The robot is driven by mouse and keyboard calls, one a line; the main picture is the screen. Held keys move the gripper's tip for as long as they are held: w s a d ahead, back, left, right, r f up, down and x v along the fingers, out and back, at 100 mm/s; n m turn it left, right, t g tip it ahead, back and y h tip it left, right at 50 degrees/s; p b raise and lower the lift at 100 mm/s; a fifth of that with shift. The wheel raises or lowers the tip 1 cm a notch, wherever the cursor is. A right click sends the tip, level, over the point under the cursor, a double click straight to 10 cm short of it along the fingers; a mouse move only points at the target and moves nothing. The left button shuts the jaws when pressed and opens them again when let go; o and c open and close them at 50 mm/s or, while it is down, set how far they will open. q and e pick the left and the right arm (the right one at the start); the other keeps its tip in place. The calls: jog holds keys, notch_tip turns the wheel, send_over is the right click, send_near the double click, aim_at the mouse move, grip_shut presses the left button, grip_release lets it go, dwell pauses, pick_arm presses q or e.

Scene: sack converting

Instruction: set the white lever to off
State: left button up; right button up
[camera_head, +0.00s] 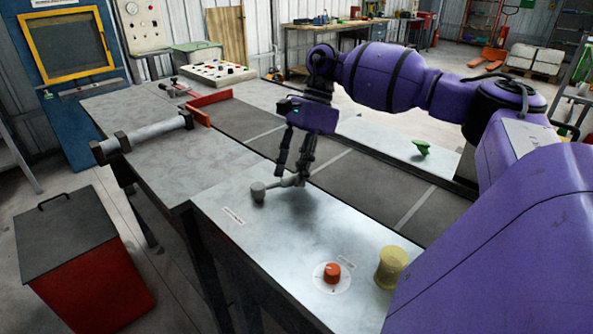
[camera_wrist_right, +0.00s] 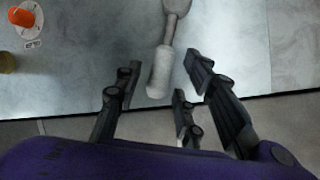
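The white lever (camera_head: 276,186) looks light grey and lies low over the metal bench top (camera_head: 225,190), with its round pivot at the left and its handle reaching right. A small label (camera_head: 233,215) is beside it, too small to read. My right gripper (camera_head: 293,173) points down at the handle end. In the right wrist view the handle (camera_wrist_right: 160,72) reaches between the spread fingers of my right gripper (camera_wrist_right: 163,85), which are open with gaps visible on both sides. My left gripper is not in view.
A red knob (camera_head: 332,272) on a white dial and a yellow spool (camera_head: 390,268) stand on the near bench. A dark belt (camera_head: 375,184) runs behind, with a green object (camera_head: 421,147) beyond it. A grey roller (camera_head: 155,131) and red bin (camera_head: 88,275) are left.

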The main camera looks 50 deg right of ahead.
jog(key=v, duration=1.2)
jog(key=shift+f, duration=0.1)
